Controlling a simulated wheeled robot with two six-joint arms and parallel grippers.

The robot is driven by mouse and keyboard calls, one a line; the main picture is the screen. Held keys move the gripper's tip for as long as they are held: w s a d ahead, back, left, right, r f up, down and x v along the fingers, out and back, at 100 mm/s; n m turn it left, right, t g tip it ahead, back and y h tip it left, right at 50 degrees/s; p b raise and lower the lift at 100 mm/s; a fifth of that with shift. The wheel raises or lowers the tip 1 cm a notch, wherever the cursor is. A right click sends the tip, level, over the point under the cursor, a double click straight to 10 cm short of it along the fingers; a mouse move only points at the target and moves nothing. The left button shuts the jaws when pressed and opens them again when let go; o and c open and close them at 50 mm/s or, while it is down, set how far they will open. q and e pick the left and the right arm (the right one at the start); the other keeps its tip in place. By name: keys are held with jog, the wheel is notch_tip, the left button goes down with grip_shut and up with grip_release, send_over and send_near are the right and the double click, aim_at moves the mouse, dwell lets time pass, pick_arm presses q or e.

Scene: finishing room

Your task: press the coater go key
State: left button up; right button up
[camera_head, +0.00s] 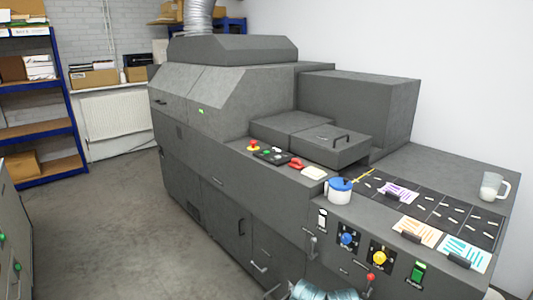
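The large grey machine (225,165) fills the middle and right. A green key (418,270) on a dark plate sits low on its front face at the right. Beside it, further left, are a yellow knob (380,258) and a blue knob (347,239) on dark plates. A small black panel (271,156) on the ledge carries small buttons, some of them green, next to a red mushroom button (253,146). The labels are too small to read, so I cannot tell which key is marked go.
A white tub with a blue lid (340,190) stands on the ledge. Coloured cards, including a purple one (398,192), lie on the dark gridded bed, with a clear jug (492,187) at right. A red-ball lever (370,278) sticks out in front. Floor (105,230) at left is clear.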

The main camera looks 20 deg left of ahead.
pick_arm(q)
grip_shut()
dwell(1.4)
